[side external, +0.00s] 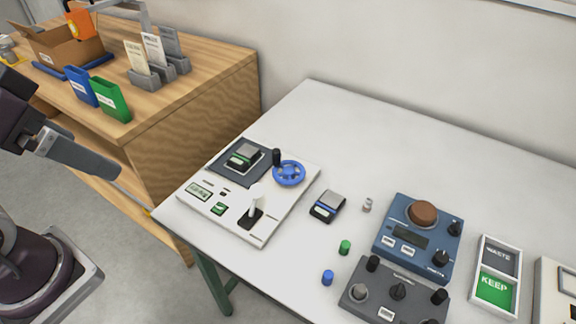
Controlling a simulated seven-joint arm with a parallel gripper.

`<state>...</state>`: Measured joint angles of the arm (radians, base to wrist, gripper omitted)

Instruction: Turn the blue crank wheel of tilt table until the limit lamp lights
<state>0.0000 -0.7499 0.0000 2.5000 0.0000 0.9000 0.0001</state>
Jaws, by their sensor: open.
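The tilt table is a white base plate (283,213) at the left of the grey-white table, with a dark platform (225,166) at its back. A small device with a grey top (246,151) sits on the platform. The blue crank wheel (290,180) is at the plate's back right, with an upright black handle (276,156) on its left rim. Small labels and a dark spot (222,194) show on the plate's front left; I cannot tell which is the limit lamp, and no bright light shows. My gripper (98,164) is at the far left, well away from the wheel, open; its fingertips are hard to make out.
A white lever (256,197) stands at the plate's front. A small scale (328,206), green (345,247) and blue (327,277) knobs, a blue instrument (393,217), a grey control box (357,309) and a WASTE/KEEP tray (516,299) lie to the right. A wooden bench (205,82) stands behind left.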

